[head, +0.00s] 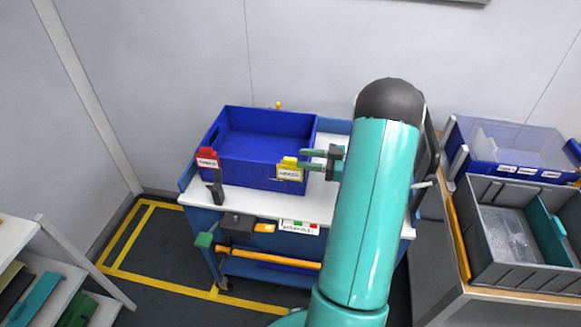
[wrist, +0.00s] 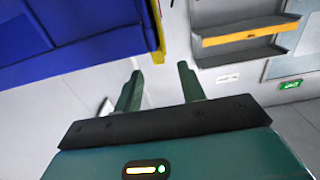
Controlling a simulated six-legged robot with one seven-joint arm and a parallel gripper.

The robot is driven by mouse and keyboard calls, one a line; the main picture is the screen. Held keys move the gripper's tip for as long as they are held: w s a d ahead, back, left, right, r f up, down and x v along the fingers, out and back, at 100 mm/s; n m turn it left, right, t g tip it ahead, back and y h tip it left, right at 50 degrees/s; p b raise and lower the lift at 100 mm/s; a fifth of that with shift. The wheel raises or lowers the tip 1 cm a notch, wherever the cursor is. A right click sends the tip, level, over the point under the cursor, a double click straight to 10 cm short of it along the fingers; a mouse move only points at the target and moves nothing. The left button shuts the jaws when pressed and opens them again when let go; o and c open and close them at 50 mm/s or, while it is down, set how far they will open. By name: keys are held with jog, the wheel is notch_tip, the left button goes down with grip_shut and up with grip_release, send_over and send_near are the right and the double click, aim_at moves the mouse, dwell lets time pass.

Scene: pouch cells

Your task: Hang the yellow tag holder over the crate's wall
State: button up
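The yellow tag holder (head: 289,172), with a white label, is at the front wall of the blue crate (head: 240,170), near its right corner. Its top is level with the rim and it looks seated over the wall. In the wrist view a yellow strip (wrist: 155,30) of it shows along the crate's edge. My gripper (head: 304,159) is just right of the holder, its two teal fingers apart. In the wrist view the gripper (wrist: 160,78) has an empty gap between the fingertips, with the holder beyond them. The holder's back side is hidden.
A red tag holder (head: 207,158) is at the crate's front left corner, above a dark stand (head: 216,190). The crate stands on a white-topped blue cart (head: 250,205). Grey and blue bins (head: 480,250) stand on a bench at right. Shelves are at lower left.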

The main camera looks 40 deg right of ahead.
aim_at(290, 158)
jog(key=x, duration=0.5)
jog(key=shift+f, duration=0.35)
jog(key=shift+a, duration=0.1)
grip_shut()
